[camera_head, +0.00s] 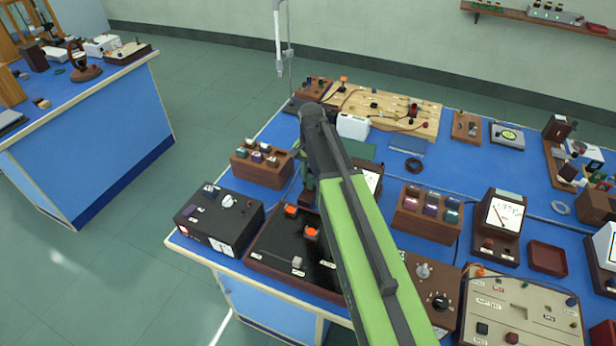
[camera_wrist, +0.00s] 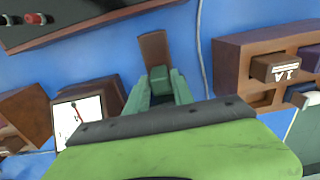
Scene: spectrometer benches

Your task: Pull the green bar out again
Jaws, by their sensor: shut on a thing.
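My gripper (camera_wrist: 159,84) is shut on a small green bar (camera_wrist: 159,77), whose end shows between the two green fingers in the wrist view. A narrow brown block (camera_wrist: 153,48) lies directly beyond the bar. I cannot tell whether the bar sits inside it or is apart from it. In the head view my gripper (camera_head: 304,178) points down between a wooden rack and a meter, with the brown block (camera_head: 307,200) just below it. My arm hides much of this spot, and the bar cannot be made out there.
A wooden rack (camera_head: 258,175) stands close left; it also shows in the wrist view (camera_wrist: 230,62). A black-topped box (camera_head: 285,250) with orange knobs lies in front. A meter (camera_head: 371,171) stands close right. A second rack (camera_head: 425,222) is farther right.

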